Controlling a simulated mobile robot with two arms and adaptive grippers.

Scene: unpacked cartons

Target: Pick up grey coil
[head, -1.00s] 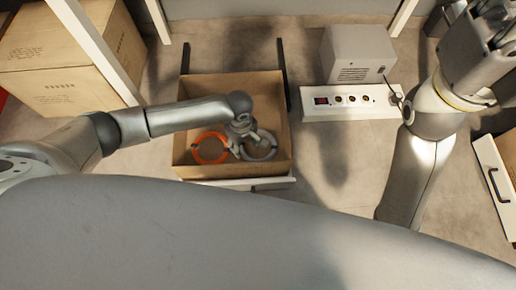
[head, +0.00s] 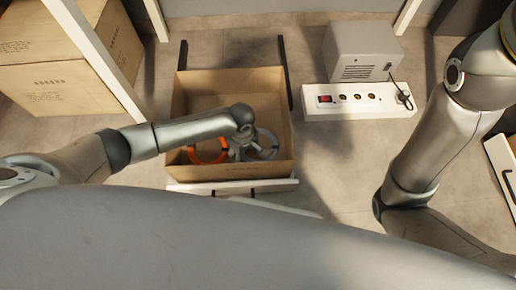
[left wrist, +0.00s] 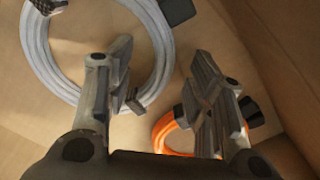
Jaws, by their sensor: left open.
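The grey coil (head: 268,147) lies in the right part of an open drawer-like box (head: 284,110) in the head view. In the left wrist view the grey coil (left wrist: 38,58) fills the upper left as a ring with dark ties. My left gripper (head: 243,153) is down inside the box at the coil's left side. In the left wrist view my left gripper (left wrist: 160,75) is open, with one finger over the ring and the ring's right side showing between the fingers. Contact cannot be told. My right gripper is out of view; only the arm shows.
An orange coil (head: 207,157) lies in the box left of my gripper, close to one finger in the left wrist view (left wrist: 170,125). A power strip (head: 352,112) and grey unit (head: 360,52) stand to the right. A carton (head: 55,75) stands at left.

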